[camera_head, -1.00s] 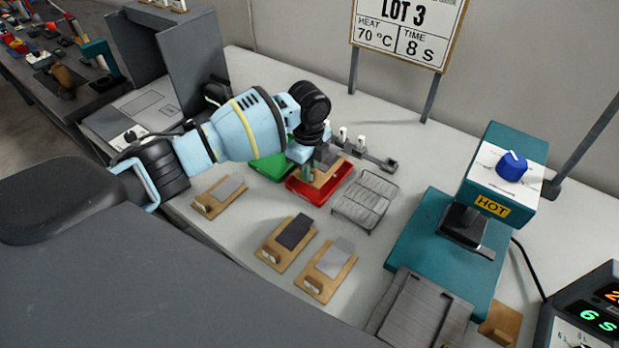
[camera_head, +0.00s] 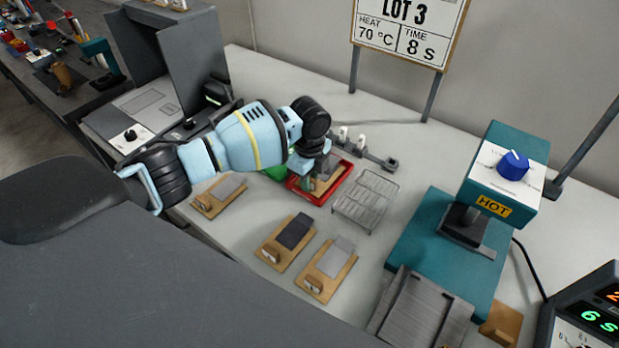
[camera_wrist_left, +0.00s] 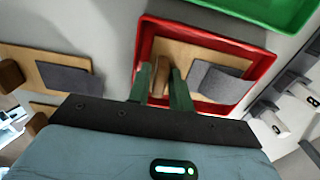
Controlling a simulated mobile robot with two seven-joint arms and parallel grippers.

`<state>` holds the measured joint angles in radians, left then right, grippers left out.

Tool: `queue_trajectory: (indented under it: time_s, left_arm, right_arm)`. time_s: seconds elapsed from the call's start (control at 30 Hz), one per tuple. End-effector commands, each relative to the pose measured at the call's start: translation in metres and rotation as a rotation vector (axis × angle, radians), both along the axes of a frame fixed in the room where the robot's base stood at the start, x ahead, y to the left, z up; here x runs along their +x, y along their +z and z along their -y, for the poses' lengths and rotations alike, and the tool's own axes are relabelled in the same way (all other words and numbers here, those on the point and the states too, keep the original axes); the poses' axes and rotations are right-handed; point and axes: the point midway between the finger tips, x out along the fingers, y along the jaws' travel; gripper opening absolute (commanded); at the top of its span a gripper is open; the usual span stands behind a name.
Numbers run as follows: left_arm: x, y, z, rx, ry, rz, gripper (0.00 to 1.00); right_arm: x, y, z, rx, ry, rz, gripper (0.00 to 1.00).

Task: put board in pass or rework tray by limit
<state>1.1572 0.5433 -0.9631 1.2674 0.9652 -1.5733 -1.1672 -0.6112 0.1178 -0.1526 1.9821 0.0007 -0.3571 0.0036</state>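The red tray (camera_head: 342,185) stands on the white table, beside the green tray (camera_head: 275,172), which my left arm partly hides. A wooden board (camera_wrist_left: 200,58) with a grey sheet and a small upright wooden block lies within the red tray; whether it rests fully on the floor is hard to tell. My left gripper (camera_wrist_left: 160,85) reaches down into the red tray, its green fingers on both sides of the block and seemingly shut on it. The green tray also shows in the wrist view (camera_wrist_left: 262,8). My right gripper is not in view.
Three more boards (camera_head: 219,195) (camera_head: 287,243) (camera_head: 327,270) lie in front. A wire rack (camera_head: 366,201) stands right of the red tray. The sign (camera_head: 408,30) reads 70 °C, 8 S.

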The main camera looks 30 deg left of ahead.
Motion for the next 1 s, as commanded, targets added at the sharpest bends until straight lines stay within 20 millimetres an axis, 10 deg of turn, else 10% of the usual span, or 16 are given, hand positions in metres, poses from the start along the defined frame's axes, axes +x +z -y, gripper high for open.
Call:
queue_trajectory:
  time_s: [0.63,1.0]
  left_arm:
    - [0.001,0.103,0.0,-0.001,0.0,0.004,0.21]
    - [0.0,0.124,0.0,0.0,0.001,0.0,0.21]
  right_arm:
    - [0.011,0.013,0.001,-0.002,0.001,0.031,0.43]
    - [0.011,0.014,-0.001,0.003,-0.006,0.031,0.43]
